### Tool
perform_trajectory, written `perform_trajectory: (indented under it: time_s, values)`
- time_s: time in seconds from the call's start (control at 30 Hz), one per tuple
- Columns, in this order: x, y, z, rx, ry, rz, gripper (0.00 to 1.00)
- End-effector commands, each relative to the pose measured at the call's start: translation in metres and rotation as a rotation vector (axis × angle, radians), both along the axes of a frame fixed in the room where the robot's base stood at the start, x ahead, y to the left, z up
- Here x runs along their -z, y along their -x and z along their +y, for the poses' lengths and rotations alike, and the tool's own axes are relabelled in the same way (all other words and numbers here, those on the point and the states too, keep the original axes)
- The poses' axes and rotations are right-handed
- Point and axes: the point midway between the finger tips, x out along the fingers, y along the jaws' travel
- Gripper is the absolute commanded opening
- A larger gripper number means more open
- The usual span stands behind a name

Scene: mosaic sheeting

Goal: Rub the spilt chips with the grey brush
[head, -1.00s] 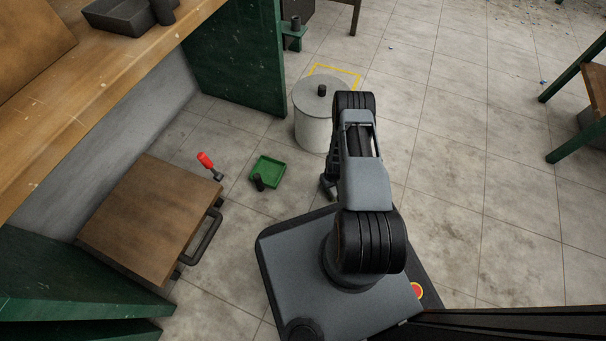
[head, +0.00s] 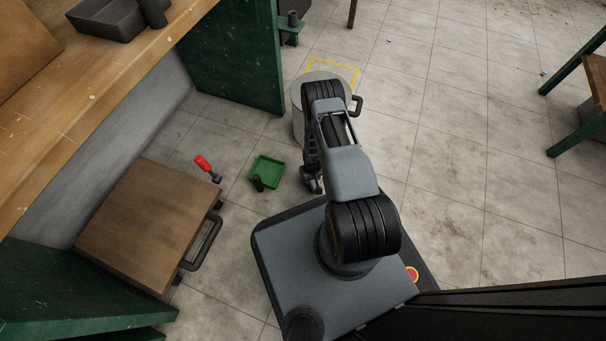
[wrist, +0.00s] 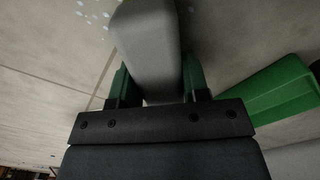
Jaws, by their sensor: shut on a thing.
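My gripper (wrist: 152,85) is shut on the grey brush (wrist: 148,45), which sits between its two green fingers in the wrist view. The brush's far end reaches the top edge of that view, and its bristles cannot be made out. Pale chips (wrist: 93,14) lie scattered on the floor beside that end, at the top left. In the head view my gripper (head: 312,181) hangs low, right of the green dustpan, and the brush cannot be made out there.
The green dustpan (head: 267,171) lies on the floor, and its side shows in the wrist view (wrist: 270,97). A grey drum (head: 299,122) stands behind my arm. A red-handled tool (head: 204,163) is by the brown-topped cabinet (head: 150,222). Open tiled floor (head: 460,150) lies to the right.

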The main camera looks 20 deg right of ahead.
Motion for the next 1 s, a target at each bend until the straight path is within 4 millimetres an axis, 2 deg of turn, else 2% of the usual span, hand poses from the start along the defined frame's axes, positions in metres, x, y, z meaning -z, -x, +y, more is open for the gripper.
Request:
perform_trajectory:
  time_s: [0.13,0.3,0.8,1.0]
  values:
    - [0.000,-0.002,0.008,0.004,0.000,-0.001,0.20]
    - [-0.034,-0.002,0.006,0.006,0.001,-0.003,0.20]
    - [-0.077,-0.002,0.007,0.002,0.000,-0.001,0.20]
    - [-0.086,-0.002,0.008,0.001,0.000,-0.001,0.20]
